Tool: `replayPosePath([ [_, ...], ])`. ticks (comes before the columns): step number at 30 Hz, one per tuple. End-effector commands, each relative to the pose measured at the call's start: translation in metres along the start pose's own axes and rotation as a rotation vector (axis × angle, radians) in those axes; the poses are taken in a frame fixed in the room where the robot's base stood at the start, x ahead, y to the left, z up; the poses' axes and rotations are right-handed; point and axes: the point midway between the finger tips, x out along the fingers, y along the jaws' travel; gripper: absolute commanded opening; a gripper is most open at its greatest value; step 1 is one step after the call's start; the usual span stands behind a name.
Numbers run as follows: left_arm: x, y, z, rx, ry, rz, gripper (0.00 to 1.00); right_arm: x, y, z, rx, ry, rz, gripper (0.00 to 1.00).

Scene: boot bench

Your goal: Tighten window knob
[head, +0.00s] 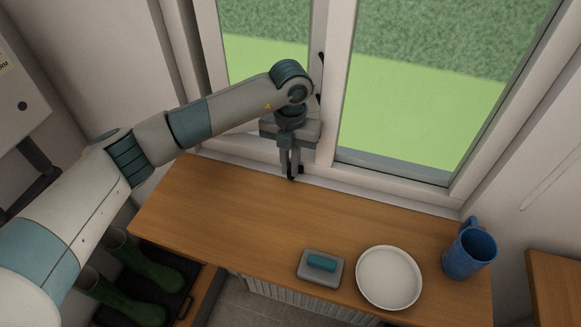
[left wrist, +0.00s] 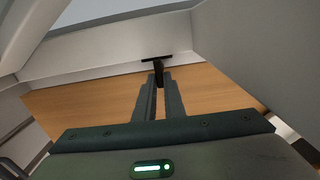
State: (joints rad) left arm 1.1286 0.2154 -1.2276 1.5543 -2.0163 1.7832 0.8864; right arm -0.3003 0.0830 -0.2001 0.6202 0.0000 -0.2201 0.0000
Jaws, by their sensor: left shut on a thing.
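In the head view my left gripper (head: 290,168) points down at the window's lower edge, just above the back of the wooden top. My right gripper is in neither view.
The wooden bench top (head: 220,205) is clear on its left. A grey block with a teal handle (head: 310,277), a white plate (head: 389,277) and a blue mug (head: 467,252) stand towards the right. Green boots (head: 150,270) are below. A dark handle (head: 320,66) is on the window frame.

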Motion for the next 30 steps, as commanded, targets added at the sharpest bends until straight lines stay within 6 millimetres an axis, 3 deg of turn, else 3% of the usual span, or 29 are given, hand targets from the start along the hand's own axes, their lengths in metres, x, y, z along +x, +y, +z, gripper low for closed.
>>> replayPosePath([
  [5, -0.001, 0.000, 0.000, 0.002, -0.001, 0.000, 0.00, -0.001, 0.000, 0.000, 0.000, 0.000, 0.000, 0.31],
  [6, -0.001, 0.000, 0.000, 0.002, -0.001, 0.000, 0.14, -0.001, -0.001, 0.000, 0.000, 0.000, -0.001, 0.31],
  [8, -0.001, 0.000, 0.000, 0.002, -0.001, 0.001, 0.28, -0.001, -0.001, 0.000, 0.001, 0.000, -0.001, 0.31],
  [22, -0.005, 0.000, 0.001, 0.001, -0.003, 0.001, 0.28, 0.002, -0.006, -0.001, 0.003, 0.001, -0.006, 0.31],
  [30, -0.035, 0.000, 0.001, 0.001, -0.004, 0.001, 0.28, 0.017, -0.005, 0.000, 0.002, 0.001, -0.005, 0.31],
])
